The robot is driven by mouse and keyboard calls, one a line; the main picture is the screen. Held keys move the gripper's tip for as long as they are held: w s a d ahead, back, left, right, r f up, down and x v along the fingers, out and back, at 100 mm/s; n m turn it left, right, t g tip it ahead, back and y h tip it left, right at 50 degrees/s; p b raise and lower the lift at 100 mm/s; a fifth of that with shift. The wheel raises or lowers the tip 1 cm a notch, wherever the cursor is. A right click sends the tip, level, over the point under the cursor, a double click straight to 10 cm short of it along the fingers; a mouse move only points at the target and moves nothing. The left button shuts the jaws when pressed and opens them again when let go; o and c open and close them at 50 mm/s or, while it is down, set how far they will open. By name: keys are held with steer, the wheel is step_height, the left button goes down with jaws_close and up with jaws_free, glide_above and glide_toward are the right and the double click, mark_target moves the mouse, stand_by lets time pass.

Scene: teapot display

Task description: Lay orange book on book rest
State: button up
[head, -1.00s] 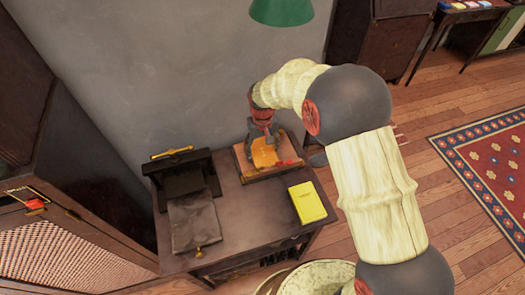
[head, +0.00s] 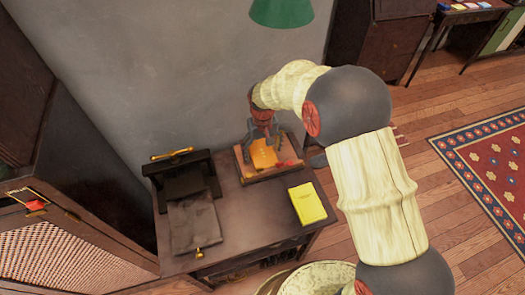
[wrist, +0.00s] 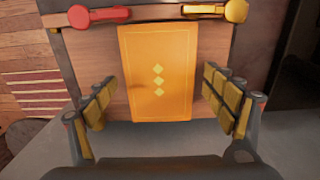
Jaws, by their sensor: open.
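The orange book (head: 263,154) lies on the wooden book rest (head: 279,173) at the back right of the dark table. In the wrist view the orange book (wrist: 158,98) shows its cover with small yellow diamonds, flat against the board of the book rest (wrist: 111,62). My gripper (head: 262,135) is over the book rest. In the wrist view my gripper (wrist: 160,100) has its fingers wide apart, one on each side of the book, with gaps between them and its edges. It holds nothing.
A yellow book (head: 307,203) lies on the dark table (head: 240,225) to the right. A dark stand (head: 182,177) with a grey sheet (head: 194,225) is at the left. A green lamp shade (head: 282,11) hangs above. Red and yellow clips (wrist: 98,16) sit along the book rest's edge.

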mark_target(263, 153)
step_height(263, 153, up, 8)
steer(key=p, duration=0.2)
steer(key=shift+f+p, duration=0.15)
steer(key=shift+p, duration=0.2)
